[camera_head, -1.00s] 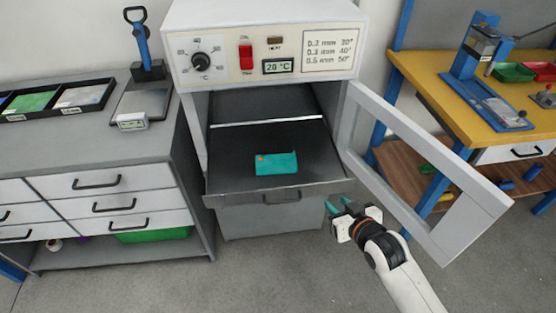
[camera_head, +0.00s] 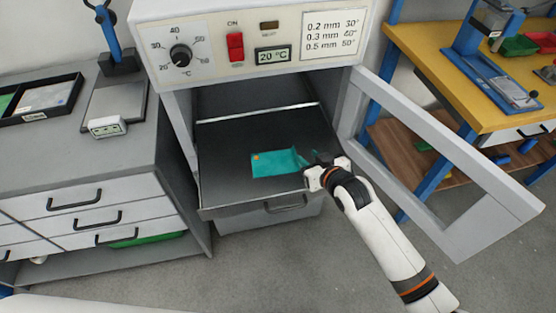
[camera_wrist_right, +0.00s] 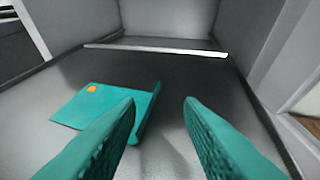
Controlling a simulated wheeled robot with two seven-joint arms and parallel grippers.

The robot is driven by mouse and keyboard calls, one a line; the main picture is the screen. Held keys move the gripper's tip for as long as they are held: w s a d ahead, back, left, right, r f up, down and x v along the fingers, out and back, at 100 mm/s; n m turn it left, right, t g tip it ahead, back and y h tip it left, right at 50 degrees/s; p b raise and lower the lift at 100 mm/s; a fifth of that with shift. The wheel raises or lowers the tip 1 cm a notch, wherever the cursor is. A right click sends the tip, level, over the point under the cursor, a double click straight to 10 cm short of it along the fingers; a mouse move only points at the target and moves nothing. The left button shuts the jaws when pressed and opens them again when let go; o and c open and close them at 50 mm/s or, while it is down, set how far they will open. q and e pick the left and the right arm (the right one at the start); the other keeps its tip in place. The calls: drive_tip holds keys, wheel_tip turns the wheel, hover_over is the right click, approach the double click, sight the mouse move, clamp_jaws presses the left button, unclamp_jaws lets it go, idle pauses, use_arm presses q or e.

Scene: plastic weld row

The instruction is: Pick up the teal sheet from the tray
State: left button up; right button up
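The teal sheet (camera_head: 272,163) lies on the dark pulled-out tray (camera_head: 230,186) of the oven, with a small orange mark at its left end. In the right wrist view the sheet (camera_wrist_right: 95,104) is left of centre, and its right edge looks raised. My right gripper (camera_head: 312,158) is at the sheet's right end in the head view. My left gripper is not in view.
The oven door (camera_head: 440,165) stands open to the right, close to my right arm. The oven panel (camera_head: 250,47) is above the tray and reads 20 °C. A grey drawer counter (camera_head: 60,165) stands left and a yellow workbench (camera_head: 440,75) right.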

sight(274, 160)
drive_tip(key=x, duration=0.7)
drive_tip(key=shift+s+a+b, duration=0.25)
drive_tip(key=shift+a+b, duration=0.05)
clamp_jaws()
